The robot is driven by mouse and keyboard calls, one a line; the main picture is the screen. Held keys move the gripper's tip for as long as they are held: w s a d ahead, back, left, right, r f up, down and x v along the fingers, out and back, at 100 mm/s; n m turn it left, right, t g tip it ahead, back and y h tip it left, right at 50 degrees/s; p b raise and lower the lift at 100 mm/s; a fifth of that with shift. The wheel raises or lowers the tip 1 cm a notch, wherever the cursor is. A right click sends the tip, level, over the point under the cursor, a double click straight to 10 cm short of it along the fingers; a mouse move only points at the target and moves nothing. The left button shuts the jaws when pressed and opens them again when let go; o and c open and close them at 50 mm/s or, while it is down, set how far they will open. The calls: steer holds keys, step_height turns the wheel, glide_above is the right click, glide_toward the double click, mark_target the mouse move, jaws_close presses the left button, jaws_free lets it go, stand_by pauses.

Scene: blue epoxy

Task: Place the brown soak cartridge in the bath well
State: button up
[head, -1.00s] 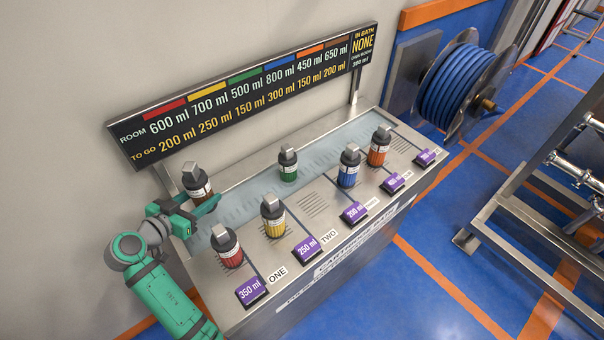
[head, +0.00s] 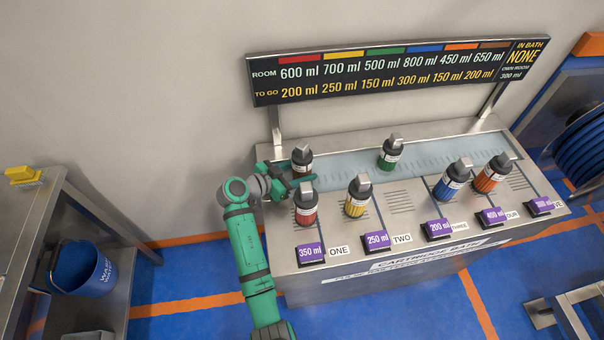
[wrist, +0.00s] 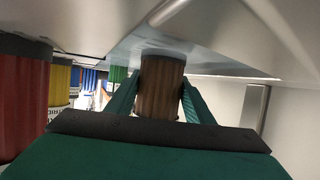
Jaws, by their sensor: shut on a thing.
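My gripper (head: 294,181) is shut on the brown cartridge (head: 302,158), which has a dark cap and grey top and looks upright. In the wrist view the ribbed brown cartridge (wrist: 162,88) sits between my two green fingers. It is at the left end of the long pale-blue bath well (head: 345,167) along the back of the steel station. I cannot tell whether its base touches anything. A green cartridge (head: 391,153) stands at the middle of the bath strip. The board (head: 400,75) reads "IN BATH NONE".
Red (head: 306,205), yellow (head: 357,196), blue (head: 451,180) and orange (head: 491,174) cartridges stand along the front, behind purple volume labels. The red one is close to my gripper. A board post (head: 275,132) rises behind the brown cartridge. A bench with a blue bucket (head: 88,270) is at left.

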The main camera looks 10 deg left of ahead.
steer(key=shift+f, duration=0.9)
steer(key=shift+f, duration=0.1)
steer(key=o, duration=1.2)
steer(key=shift+s+a+r, duration=0.1)
steer(key=shift+a+r, duration=0.05)
steer(key=shift+r, duration=0.05)
steer(key=v, duration=1.1)
steer(key=shift+s+a+r, duration=0.15)
steer(key=shift+s+a, duration=0.05)
steer(key=shift+a, duration=0.05)
